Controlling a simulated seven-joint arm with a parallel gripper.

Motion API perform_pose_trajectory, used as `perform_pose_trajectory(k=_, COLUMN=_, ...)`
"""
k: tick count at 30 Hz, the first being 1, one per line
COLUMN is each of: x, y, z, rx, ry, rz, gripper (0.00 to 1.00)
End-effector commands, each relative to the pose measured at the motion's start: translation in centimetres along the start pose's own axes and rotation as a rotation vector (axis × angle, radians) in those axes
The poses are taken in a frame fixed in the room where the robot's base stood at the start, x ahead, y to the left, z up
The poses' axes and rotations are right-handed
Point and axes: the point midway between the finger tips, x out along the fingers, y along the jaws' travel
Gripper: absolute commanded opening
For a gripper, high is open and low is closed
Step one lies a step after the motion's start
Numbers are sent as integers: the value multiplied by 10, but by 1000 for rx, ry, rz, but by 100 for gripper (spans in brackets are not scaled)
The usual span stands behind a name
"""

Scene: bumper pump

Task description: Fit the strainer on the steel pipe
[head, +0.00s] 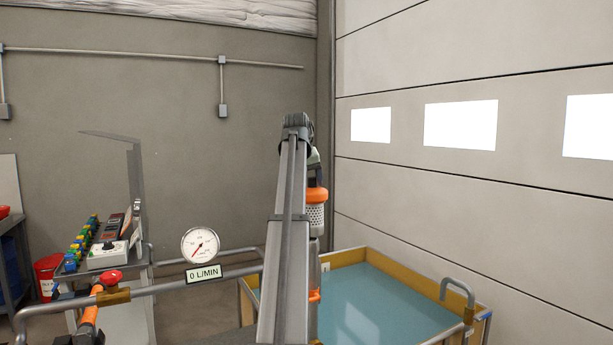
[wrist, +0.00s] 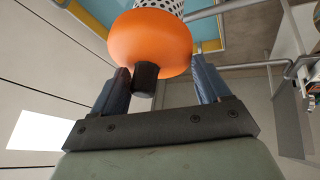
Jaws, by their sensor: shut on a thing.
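The strainer (head: 316,215), a white perforated cylinder with an orange collar, hangs beside my arm, above the near left part of the blue-floored tank. In the wrist view its orange end (wrist: 152,40) and a black stub lie between the fingers of my gripper (wrist: 158,70), which is shut on it. In the head view my gripper (head: 316,174) is partly hidden behind my arm. Grey pipe (head: 215,276) runs left of my arm below the gauge, and a bent grey pipe (head: 459,287) stands at the tank's right edge. I cannot tell which is the steel pipe.
The tank (head: 400,268) has a yellow-brown rim. A gauge (head: 200,245) reads near a "0 L/MIN" label (head: 203,273). A red-knobbed valve (head: 111,277) and a cart with coloured items (head: 100,240) stand left. A grey and orange part (head: 314,296) shows below the strainer.

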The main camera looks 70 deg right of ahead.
Motion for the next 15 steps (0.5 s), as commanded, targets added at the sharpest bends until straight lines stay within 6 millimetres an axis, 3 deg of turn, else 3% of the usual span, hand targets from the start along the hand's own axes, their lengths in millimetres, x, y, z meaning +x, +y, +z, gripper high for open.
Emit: perform_pose_trajectory(k=15, x=8, y=-2, z=4, rx=0, ry=1, rz=0, gripper=17)
